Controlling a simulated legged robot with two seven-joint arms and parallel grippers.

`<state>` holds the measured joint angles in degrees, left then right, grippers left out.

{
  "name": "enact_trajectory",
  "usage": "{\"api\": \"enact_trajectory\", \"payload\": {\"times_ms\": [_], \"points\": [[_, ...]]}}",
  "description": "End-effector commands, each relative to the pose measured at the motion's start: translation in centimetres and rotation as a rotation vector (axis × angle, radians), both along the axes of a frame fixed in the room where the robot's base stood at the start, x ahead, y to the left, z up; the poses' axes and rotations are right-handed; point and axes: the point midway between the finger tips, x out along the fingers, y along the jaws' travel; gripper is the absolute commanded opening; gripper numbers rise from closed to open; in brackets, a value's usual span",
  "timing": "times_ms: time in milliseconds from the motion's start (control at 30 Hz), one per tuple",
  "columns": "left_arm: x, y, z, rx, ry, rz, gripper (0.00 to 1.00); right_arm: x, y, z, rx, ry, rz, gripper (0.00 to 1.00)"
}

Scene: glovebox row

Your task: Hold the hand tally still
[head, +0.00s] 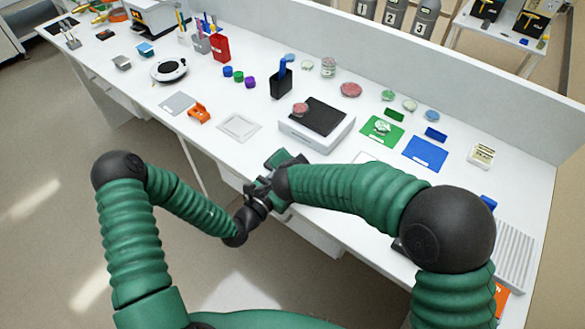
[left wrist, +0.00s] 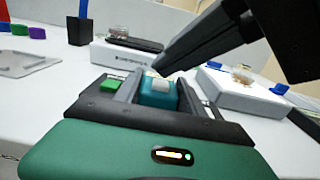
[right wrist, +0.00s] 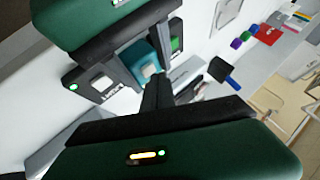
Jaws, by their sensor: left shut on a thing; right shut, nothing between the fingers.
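The hand tally is a small teal block (left wrist: 158,95) with a pale button on top. My left gripper (left wrist: 150,88) is shut on it, one finger on each side. The tally also shows between the left fingers in the right wrist view (right wrist: 138,58). My right gripper (right wrist: 157,92) is shut and empty, its fingertips close by the tally's button side. I cannot tell whether they touch it. In the head view both grippers meet in front of the bench's near edge, and the tally is too small and covered to make out there.
Behind the grippers on the white bench stand a scale with a black top (head: 318,117), a white square frame (head: 239,127) and an orange holder (head: 199,113). Green (head: 382,131) and blue (head: 425,153) mats lie to the right. A low wall (head: 400,75) runs along the back.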

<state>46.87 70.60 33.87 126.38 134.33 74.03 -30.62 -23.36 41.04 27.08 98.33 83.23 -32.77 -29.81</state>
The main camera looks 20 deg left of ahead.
Motion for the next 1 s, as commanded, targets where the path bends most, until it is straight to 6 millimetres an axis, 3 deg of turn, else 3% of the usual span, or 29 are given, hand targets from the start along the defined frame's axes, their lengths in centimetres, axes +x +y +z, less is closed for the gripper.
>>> {"api": "enact_trajectory", "payload": {"times_ms": [467, 1000], "points": [[0.0, 0.0, 0.0, 0.0, 0.0, 0.0, 0.04, 0.0, 0.0, 1.1, 0.002, -0.001, -0.001, 0.0], [0.0, 0.0, 0.0, 0.0, 0.0, 0.0, 0.04, 0.0, 0.0, 5.8, 0.001, -0.001, -0.001, 0.0]]}}
